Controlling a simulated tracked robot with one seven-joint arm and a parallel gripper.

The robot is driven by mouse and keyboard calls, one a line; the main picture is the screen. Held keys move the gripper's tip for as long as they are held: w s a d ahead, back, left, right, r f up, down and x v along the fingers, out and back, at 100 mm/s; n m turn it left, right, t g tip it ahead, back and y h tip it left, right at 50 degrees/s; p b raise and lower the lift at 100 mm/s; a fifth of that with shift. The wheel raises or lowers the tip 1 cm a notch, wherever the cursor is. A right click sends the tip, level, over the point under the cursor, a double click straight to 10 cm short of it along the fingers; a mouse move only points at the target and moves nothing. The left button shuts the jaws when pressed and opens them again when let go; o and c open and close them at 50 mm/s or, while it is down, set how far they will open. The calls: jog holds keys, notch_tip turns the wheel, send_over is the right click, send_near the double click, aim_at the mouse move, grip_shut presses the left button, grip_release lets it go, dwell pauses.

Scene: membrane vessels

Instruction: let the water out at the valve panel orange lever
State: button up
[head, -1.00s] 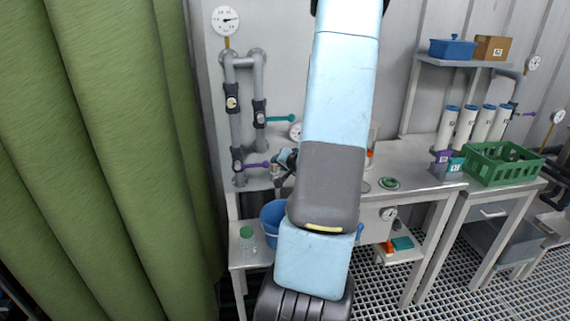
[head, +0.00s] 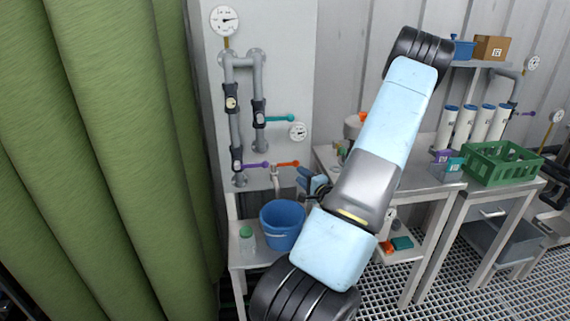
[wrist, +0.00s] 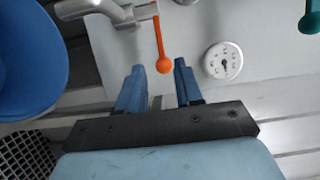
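The orange lever (head: 288,164) sticks out to the right from a metal tap (head: 275,177) on the valve panel (head: 290,60) in the head view. In the wrist view the orange lever (wrist: 160,42) hangs from the metal pipe (wrist: 120,14), its ball end toward me. My gripper (head: 306,180) is just right of and below the lever. In the wrist view my gripper (wrist: 157,68) is open, with the lever's ball about between the two blue fingertips. I cannot tell if a finger touches it. No water shows at the tap.
A blue bucket (head: 282,226) stands below the tap, with a green-capped jar (head: 247,238) to its left. A purple lever (head: 256,165), a teal lever (head: 280,118) and a gauge (head: 298,131) are close by. Green curtain-like folds (head: 110,150) fill the left.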

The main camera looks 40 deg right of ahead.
aim_at(285, 164)
jog(key=w+d, duration=0.1)
jog(key=w, duration=1)
jog(key=shift+w+d, duration=0.4)
jog(key=shift+c, duration=0.3)
grip_shut()
jog(key=shift+s+f, duration=0.1)
